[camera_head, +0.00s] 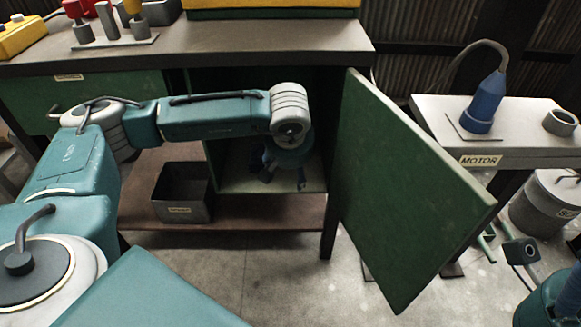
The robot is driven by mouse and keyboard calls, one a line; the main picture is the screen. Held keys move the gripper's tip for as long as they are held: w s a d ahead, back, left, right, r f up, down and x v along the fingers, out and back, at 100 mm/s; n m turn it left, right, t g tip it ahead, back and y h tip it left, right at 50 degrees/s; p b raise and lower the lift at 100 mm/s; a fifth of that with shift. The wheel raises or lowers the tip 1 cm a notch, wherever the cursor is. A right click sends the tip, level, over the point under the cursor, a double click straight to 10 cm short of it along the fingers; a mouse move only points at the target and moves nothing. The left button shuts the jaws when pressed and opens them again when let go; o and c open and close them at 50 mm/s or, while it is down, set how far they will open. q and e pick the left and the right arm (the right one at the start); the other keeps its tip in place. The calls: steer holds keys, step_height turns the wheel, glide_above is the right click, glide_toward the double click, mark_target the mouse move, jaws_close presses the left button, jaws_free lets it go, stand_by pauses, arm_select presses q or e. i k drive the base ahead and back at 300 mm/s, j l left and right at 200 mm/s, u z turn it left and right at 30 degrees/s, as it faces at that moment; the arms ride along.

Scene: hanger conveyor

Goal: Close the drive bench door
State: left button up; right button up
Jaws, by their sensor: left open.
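The drive bench door (400,190) is a flat green panel. It stands wide open, swung out from the right end of the bench, with its free edge toward the lower right. The drive bench (215,45) has a grey-brown top, and its compartment below is open and dark inside. My left arm reaches across the bench front. My left gripper (285,178) points down at the compartment opening, to the left of the door and apart from it. It is open, and its fingers are small and partly hidden by the wrist.
A dark bin (183,205) sits on the brown lower shelf (245,212). A side table (510,140) with a MOTOR label and a blue motor (486,100) stands right of the door. A grey drum (545,205) is below it. Bare floor lies in front of the bench.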

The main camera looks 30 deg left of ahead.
mark_target(407, 206)
steer(key=k, duration=1)
